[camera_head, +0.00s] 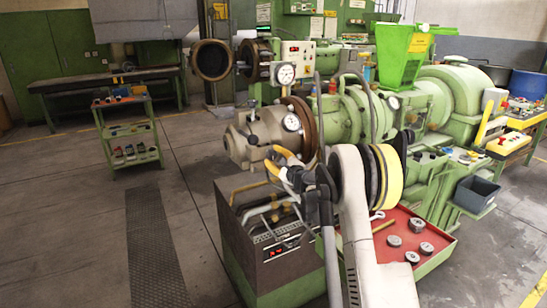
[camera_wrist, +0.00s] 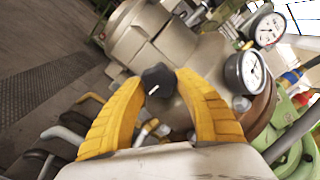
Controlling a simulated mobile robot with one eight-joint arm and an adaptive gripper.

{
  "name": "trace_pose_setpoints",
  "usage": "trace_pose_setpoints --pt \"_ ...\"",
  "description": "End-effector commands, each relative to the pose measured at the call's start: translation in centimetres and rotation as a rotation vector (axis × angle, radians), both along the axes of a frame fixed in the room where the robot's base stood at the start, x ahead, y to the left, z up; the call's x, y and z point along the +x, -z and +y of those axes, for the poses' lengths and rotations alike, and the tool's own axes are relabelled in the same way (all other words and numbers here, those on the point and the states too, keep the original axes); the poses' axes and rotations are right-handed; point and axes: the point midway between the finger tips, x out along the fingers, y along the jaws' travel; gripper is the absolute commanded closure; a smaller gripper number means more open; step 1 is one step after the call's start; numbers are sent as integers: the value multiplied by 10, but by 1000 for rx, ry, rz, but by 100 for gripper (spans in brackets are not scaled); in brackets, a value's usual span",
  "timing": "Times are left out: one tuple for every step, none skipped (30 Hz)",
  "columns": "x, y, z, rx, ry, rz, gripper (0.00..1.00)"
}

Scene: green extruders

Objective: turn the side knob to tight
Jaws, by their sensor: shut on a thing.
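The side knob (camera_wrist: 158,78) is black and lobed, with a short white mark on its face, in the middle of the wrist view. It sits on the side of the beige extruder head (camera_wrist: 180,45). My gripper (camera_wrist: 160,84) has its yellow fingers on the knob's left and right sides and is shut on it. In the head view my gripper (camera_head: 275,166) is at the lower right of the beige extruder head (camera_head: 262,130). The knob cannot be made out there, behind the fingers. No tight or loose marking is readable.
Two round gauges (camera_wrist: 246,72) stand right of the knob in the wrist view. A control cabinet (camera_head: 265,235) with levers is below my gripper. A red tray (camera_head: 440,240) with round parts lies to its right. The floor at left is open, with a green cart (camera_head: 130,130) beyond.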

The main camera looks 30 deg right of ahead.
Motion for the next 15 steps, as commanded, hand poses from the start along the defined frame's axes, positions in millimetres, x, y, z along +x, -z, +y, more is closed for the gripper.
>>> trace_pose_setpoints --pt "0 -1 0 3 -1 0 91" --pt "0 -1 0 3 -1 0 91" --pt "0 -1 0 3 -1 0 91" --pt "0 -1 0 3 -1 0 91" --pt "0 -1 0 3 0 -1 91" --pt "0 -1 0 3 0 -1 91" --pt "0 -1 0 3 0 -1 91" --pt "0 -1 0 3 0 -1 91" --pt "0 -1 0 3 0 -1 91" --pt "0 -1 0 3 -1 0 52" --pt "0 -1 0 2 0 0 42" --pt "0 -1 0 2 0 0 37" --pt "0 -1 0 2 0 0 37" --pt "0 -1 0 2 0 0 37" --pt "0 0 0 2 0 0 37"
